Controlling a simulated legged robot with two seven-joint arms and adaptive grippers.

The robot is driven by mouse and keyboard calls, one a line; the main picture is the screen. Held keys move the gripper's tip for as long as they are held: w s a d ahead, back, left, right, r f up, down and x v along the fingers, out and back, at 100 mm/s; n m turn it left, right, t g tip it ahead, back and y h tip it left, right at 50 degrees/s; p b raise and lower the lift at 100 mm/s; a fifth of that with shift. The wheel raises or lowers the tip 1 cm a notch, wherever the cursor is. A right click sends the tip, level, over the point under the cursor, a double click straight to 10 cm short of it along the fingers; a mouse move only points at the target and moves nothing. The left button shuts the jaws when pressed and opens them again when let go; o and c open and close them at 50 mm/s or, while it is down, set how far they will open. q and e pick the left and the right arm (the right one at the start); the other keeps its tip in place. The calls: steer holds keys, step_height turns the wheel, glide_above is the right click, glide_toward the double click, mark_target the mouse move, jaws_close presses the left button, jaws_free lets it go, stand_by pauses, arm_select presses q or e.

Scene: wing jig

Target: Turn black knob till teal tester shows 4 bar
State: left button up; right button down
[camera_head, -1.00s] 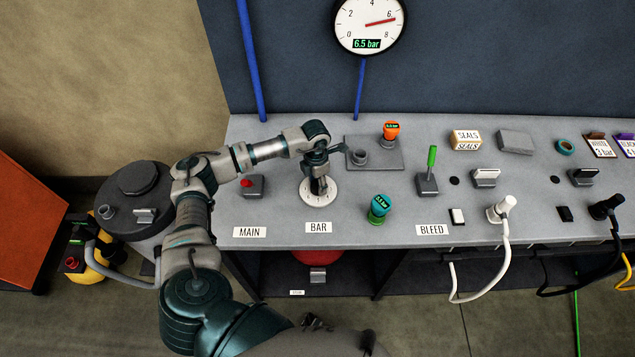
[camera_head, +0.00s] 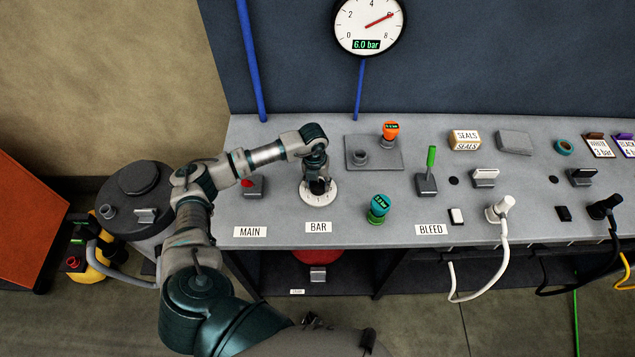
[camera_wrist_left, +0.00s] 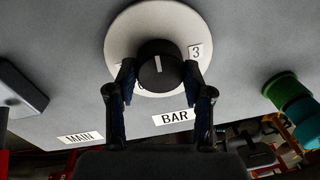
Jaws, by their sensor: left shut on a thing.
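The black knob (camera_wrist_left: 160,68) sits on a white round dial above the BAR label (camera_wrist_left: 176,116). Its white pointer line is near upright in the wrist view, and a 3 shows on the dial to its right. My left gripper (camera_wrist_left: 160,82) is shut on the knob, one finger on each side. In the head view the gripper (camera_head: 318,188) hides most of the knob. The teal tester (camera_head: 378,208) stands on the bench right of the dial; its small digits are too small to read surely. My right gripper is not in view.
The wall gauge (camera_head: 369,26) reads 6.0 bar. A green lever (camera_head: 431,160) stands above the BLEED label. A red button (camera_head: 247,183) is left of the dial, close under my arm.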

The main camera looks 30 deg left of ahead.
arm_select(q)
steer(key=shift+w+n, duration=0.1)
steer(key=shift+n, duration=0.4)
steer(key=o, duration=0.9)
steer(key=shift+o, duration=1.4)
steer(key=shift+a+f, duration=0.1)
steer(key=shift+r, duration=0.2)
step_height(320, 180, up, 12)
steer(key=shift+a+f, duration=0.25)
steer(key=shift+a, duration=0.2)
